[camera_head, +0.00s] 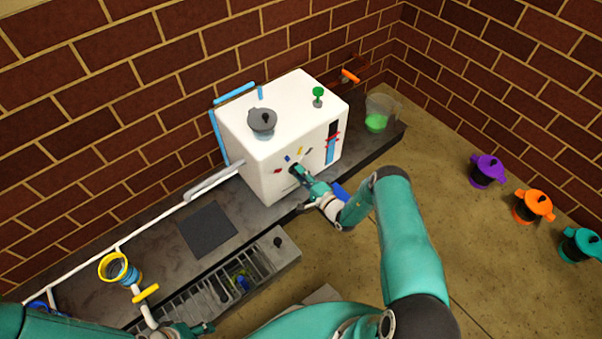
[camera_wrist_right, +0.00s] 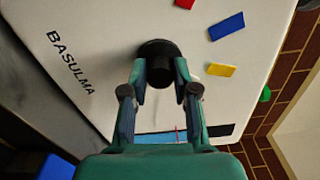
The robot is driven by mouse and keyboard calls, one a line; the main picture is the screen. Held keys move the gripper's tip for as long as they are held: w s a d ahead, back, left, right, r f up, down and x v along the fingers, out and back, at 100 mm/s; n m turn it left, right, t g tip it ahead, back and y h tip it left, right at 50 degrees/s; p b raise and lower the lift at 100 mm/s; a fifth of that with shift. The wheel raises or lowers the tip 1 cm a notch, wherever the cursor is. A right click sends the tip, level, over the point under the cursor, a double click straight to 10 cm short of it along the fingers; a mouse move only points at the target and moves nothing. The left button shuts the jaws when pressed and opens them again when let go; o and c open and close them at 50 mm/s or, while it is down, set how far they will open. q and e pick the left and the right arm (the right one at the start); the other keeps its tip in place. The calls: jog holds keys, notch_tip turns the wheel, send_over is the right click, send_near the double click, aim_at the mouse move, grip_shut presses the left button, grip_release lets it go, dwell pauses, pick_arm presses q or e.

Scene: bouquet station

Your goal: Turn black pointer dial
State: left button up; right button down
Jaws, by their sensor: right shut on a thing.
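The black pointer dial (camera_wrist_right: 158,48) sits on the front face of a white machine (camera_head: 278,120). In the right wrist view its knob is between my two fingertips. My right gripper (camera_head: 299,172) reaches the machine's front and is shut on the dial, hiding most of it in the head view. The gripper also shows in the right wrist view (camera_wrist_right: 163,78), with one finger on each side of the knob. Which way the pointer faces is hard to tell. My left gripper (camera_head: 197,328) is low at the bottom edge of the head view, small and partly hidden; its jaws are unclear.
Red, blue and yellow (camera_wrist_right: 221,70) marks surround the dial. A grey lidded knob (camera_head: 262,122) and a green knob (camera_head: 318,93) stand on top of the machine. A beaker of green liquid (camera_head: 378,113) stands right. Purple (camera_head: 487,171), orange (camera_head: 533,206) and teal pots stand far right.

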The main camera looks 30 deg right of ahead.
jog(key=shift+a+f+n+p, duration=0.15)
jog(key=shift+n+p, duration=0.1)
jog(key=shift+n, duration=0.6)
jog(key=shift+a+n+p, duration=0.1)
jog(key=shift+n+p, duration=0.1)
jog(key=shift+n, duration=0.65)
jog(key=shift+f, duration=0.1)
jog(key=c, duration=0.9)
grip_release()
jog(key=shift+d, duration=0.15)
jog(key=s, duration=0.8)
jog(key=s+d, duration=0.1)
jog(key=s, duration=0.3)
